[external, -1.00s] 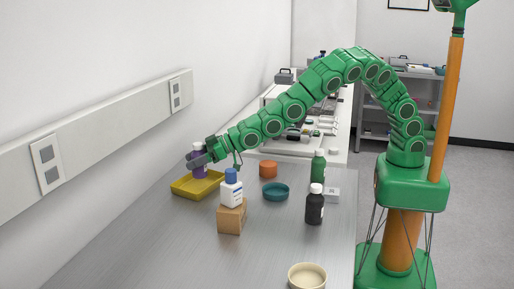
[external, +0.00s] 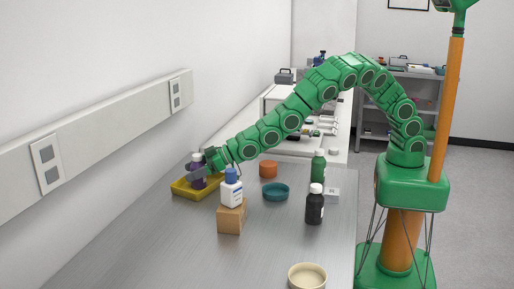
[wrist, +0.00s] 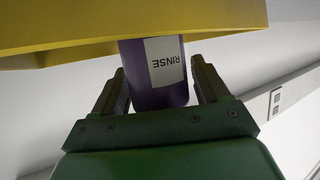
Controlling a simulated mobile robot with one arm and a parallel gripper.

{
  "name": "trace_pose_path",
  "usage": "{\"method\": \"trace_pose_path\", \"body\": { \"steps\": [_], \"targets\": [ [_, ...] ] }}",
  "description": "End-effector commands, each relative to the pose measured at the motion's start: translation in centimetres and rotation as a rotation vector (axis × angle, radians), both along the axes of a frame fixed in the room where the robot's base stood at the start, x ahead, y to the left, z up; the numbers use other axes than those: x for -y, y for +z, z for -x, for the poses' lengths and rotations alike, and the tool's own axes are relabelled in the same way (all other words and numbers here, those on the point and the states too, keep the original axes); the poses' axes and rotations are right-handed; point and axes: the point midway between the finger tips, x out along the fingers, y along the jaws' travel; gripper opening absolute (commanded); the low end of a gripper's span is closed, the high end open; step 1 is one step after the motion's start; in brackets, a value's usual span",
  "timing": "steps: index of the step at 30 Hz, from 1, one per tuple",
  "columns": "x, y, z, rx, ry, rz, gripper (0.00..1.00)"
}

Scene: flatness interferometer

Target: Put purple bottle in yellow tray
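The purple bottle (external: 198,171) has a white cap and stands roughly upright at the yellow tray (external: 182,190), inside its outline. In the wrist view the bottle (wrist: 158,85) sits between my fingers, with an upside-down label reading RINSE. The tray's wall (wrist: 150,27) crosses the top of that view and hides the bottle's far end. Whether the bottle's base touches the tray floor is hidden.
A white bottle with a blue cap (external: 232,190) stands on a cardboard box (external: 231,217) just right of the tray. A teal dish (external: 275,192), an orange container (external: 268,169), a green bottle (external: 318,168) and a black bottle (external: 314,207) stand farther right. The front-left tabletop is clear.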

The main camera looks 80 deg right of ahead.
Motion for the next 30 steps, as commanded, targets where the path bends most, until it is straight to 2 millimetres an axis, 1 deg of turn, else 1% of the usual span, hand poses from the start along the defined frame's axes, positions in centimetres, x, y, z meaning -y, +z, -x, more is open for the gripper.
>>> {"method": "trace_pose_path", "body": {
  "steps": [9,14,20,30],
  "targets": [
    [0.0,0.0,0.0,0.000,0.000,0.000,0.84],
    [0.1,0.4,0.2,0.000,0.000,0.001,0.84],
    [0.8,1.1,1.6,0.000,-0.001,0.003,0.84],
    [2.3,2.5,4.6,0.001,0.000,0.002,0.84]
  ]
}}
